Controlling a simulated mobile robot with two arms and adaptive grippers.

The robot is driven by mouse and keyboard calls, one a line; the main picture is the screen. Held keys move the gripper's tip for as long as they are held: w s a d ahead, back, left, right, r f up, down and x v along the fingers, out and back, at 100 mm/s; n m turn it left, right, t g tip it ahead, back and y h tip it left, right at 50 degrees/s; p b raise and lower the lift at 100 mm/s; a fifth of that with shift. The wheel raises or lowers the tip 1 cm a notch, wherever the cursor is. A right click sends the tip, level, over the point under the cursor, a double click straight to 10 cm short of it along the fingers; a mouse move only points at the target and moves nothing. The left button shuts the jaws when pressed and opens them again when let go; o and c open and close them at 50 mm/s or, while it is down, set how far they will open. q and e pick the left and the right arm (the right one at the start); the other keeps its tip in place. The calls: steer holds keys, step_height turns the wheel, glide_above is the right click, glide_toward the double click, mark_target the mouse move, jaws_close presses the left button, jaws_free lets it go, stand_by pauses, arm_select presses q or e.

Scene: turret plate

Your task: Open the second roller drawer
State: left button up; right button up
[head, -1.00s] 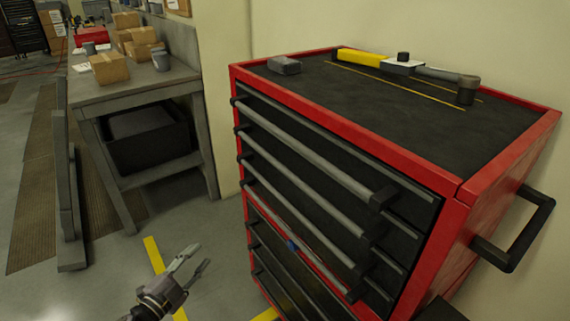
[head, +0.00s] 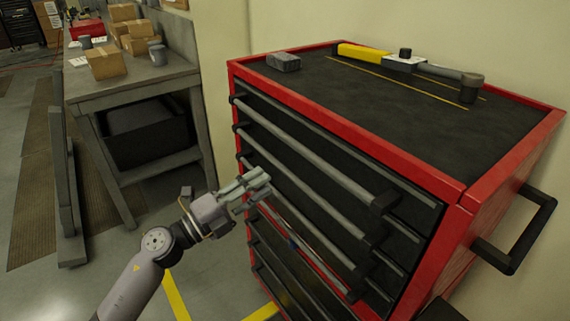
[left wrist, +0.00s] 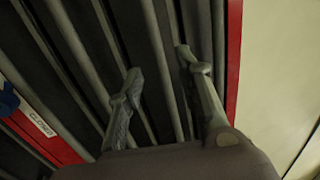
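The red roller cabinet (head: 460,190) stands at the right in the head view, with several dark drawers, each with a long grey bar handle. All its drawers look shut. The second handle from the top (head: 310,187) runs below the top handle (head: 310,152). My left gripper (head: 262,184) is raised in front of the left part of the drawer front and hides parts of the lower handles. In the left wrist view its two fingers (left wrist: 160,82) are apart, pointing at the handle bars, with a bar showing between them. I cannot tell whether they touch it. My right gripper is out of view.
A grey block (head: 283,62) and a yellow-and-grey tool (head: 400,62) lie on the cabinet top. A black side handle (head: 525,235) sticks out at the right. A workbench (head: 130,85) with cardboard boxes stands at the left. Floor between bench and cabinet is clear.

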mark_target(282, 171)
arm_select(q)
steer(key=x, duration=0.7)
steer(key=shift+w+d+r+p, duration=0.1)
steer(key=shift+w+d+p, duration=0.1)
steer(key=shift+p, duration=0.2)
steer(key=shift+c, duration=0.4)
jaws_close()
